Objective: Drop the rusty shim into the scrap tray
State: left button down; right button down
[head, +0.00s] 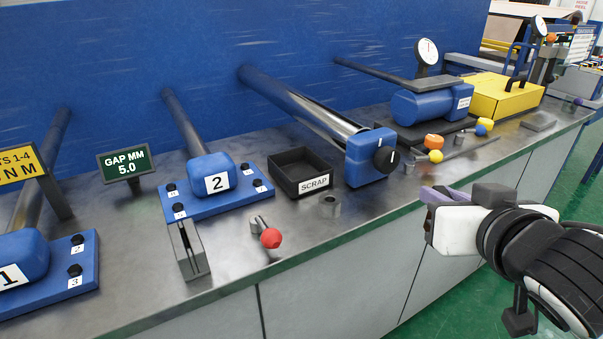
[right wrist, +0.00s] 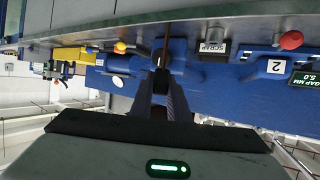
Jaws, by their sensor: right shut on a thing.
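The scrap tray (head: 287,185) is a small black open box with a white SCRAP label, standing on the bench right of blue block 2. It also shows upside down in the right wrist view (right wrist: 213,58). My right gripper (head: 432,195) is off the bench's front edge, to the right of the tray and well apart from it. In the right wrist view my fingers (right wrist: 161,82) are shut on a thin brown strip, the rusty shim (right wrist: 166,45), which sticks out past the fingertips. The shim cannot be made out in the head view. My left gripper is not in view.
A blue block with a black knob (head: 370,160) stands right of the tray. A yellow box (head: 500,97) stands farther right.

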aim_at(300, 170)
jog(key=z, duration=2.2)
jog(key=i, duration=1.5)
jog(key=u, duration=3.65)
jog(key=i, duration=0.5)
jog(key=u, duration=0.1)
